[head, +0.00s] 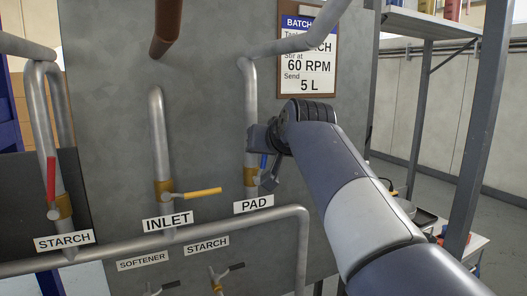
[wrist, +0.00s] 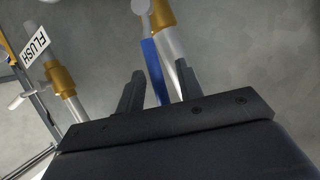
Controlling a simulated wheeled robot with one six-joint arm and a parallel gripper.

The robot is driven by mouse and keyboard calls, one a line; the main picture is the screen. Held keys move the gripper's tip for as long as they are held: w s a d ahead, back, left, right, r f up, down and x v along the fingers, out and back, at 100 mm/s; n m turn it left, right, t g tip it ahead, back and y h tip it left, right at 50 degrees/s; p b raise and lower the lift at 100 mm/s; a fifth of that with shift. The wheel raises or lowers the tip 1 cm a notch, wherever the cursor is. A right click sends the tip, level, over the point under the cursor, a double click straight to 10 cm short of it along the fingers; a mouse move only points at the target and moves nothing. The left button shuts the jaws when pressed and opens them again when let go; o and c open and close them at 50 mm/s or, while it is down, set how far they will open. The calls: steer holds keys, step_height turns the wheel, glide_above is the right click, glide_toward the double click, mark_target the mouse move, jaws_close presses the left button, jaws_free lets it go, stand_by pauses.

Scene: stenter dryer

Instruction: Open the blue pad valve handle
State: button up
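The blue pad valve handle (head: 264,161) points up along the pipe beside the brass pad valve (head: 251,178), above the PAD label (head: 253,205). In the head view my gripper (head: 263,166) is at this valve and covers part of it. In the wrist view the blue handle (wrist: 153,69) reaches down between the two dark fingers of my gripper (wrist: 158,88). The fingers stand apart, with a visible gap between the handle and the right finger. The handle's lower end is hidden behind the gripper body.
The inlet valve with its yellow handle (head: 202,193) and the starch valve with its red handle (head: 51,180) are to the left. Black-handled valves (head: 229,270) sit below. A batch sign (head: 309,67) hangs above.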

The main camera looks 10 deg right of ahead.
steer(key=b+v, duration=0.1)
steer(key=v, duration=0.8)
steer(key=shift+s+b, duration=0.3)
steer(key=shift+s, duration=0.1)
steer(key=shift+w+r, duration=0.1)
steer(key=shift+w, duration=0.05)
steer(key=p+x, duration=0.2)
steer(key=x, duration=0.8)
steer(key=shift+w, duration=0.3)
steer(key=shift+d, duration=0.15)
steer(key=shift+s, duration=0.1)
